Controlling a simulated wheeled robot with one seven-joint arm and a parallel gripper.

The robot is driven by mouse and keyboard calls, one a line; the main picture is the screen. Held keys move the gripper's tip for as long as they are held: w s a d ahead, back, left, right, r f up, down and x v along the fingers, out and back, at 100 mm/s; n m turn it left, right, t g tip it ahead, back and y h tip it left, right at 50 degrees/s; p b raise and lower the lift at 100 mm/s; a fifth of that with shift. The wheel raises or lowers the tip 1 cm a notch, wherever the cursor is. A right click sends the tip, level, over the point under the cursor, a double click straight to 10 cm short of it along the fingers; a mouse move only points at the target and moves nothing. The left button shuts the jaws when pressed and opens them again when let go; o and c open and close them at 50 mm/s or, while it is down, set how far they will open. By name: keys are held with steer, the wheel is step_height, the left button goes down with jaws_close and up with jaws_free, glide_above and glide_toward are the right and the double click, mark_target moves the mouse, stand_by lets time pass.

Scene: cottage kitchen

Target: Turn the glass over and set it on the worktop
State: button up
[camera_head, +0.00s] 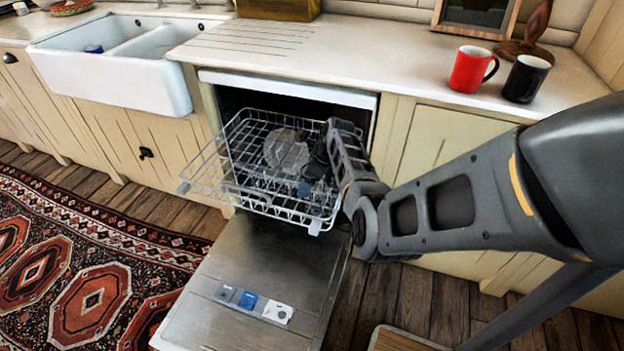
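A clear, roundish glass item (286,150) is in the pulled-out upper dishwasher rack (215,172); I cannot tell for sure that it is the glass. My gripper (314,172) reaches down into the right side of this rack, just right of the clear item. Its fingers are dark, small and partly hidden by wires and my wrist, so I cannot tell whether they are open or hold anything. The pale worktop (375,52) runs above and behind the rack.
The dishwasher door (270,270) hangs open below the rack. A red mug (468,70) and a black mug (525,79) stand on the right of the worktop. A white double sink (120,88) is at left. The worktop between sink and mugs is largely clear.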

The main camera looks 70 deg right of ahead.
steer(key=c, duration=1.1)
steer(key=shift+r, duration=0.15)
